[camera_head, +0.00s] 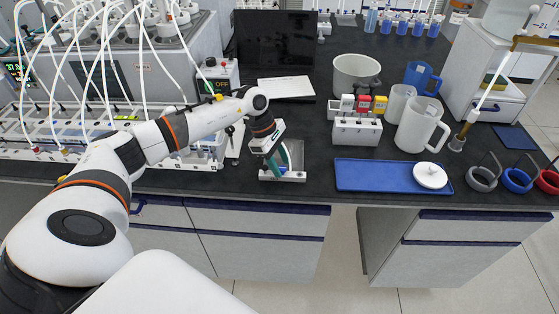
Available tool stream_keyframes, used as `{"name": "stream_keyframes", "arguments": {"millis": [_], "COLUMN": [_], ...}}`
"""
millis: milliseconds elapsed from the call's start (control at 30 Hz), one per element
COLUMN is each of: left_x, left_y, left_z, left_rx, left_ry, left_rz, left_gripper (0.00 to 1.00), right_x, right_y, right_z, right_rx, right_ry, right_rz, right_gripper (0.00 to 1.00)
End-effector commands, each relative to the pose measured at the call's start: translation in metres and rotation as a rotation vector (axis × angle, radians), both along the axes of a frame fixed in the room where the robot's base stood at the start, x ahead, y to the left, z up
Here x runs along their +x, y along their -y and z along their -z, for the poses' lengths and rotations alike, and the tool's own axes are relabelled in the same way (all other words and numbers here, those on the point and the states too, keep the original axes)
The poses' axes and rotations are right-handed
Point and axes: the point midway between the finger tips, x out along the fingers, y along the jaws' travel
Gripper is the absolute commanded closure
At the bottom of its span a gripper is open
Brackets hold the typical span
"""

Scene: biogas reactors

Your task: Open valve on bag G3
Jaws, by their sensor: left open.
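My left gripper (280,160) reaches over the bench from the left, pointing down at a small grey-white stand (291,177) near the front edge. It is open; I cannot tell whether its fingers touch the stand. No bag marked G3 can be made out. A white rack (110,150) with small valve-like fittings and white tubes stands at the left, partly hidden behind my left arm. Its labels are too small to read. My right gripper is not in view.
A grey reactor unit (150,70) stands behind the rack. A laptop (275,42), a pot (357,75), a box of coloured caps (357,130), white jugs (422,127) and a blue tray (375,175) with a white disc occupy the bench. Weighted rings (516,180) lie at the right.

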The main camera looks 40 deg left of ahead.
Motion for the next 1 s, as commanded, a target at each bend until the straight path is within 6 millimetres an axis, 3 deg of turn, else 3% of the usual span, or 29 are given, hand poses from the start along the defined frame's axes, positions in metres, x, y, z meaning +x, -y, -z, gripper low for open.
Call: {"name": "stream_keyframes", "arguments": {"millis": [33,300,667,1000], "left_x": [0.0,0.0,-0.001,-0.004], "left_y": [0.0,0.0,0.0,0.001], "left_z": [0.0,0.0,0.001,0.001], "left_rx": [0.0,0.0,0.0,0.0], "left_ry": [0.0,0.0,-0.001,0.001], "left_rz": [0.0,0.0,-0.062,-0.315], "left_gripper": [0.59,1.0,1.0,1.0], "right_x": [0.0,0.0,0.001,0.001], "right_y": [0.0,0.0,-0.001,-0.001], "right_z": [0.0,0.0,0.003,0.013], "right_rx": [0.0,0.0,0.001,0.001], "right_ry": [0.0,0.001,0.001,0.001], "right_rz": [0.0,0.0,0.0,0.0], "right_gripper": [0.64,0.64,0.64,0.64]}}
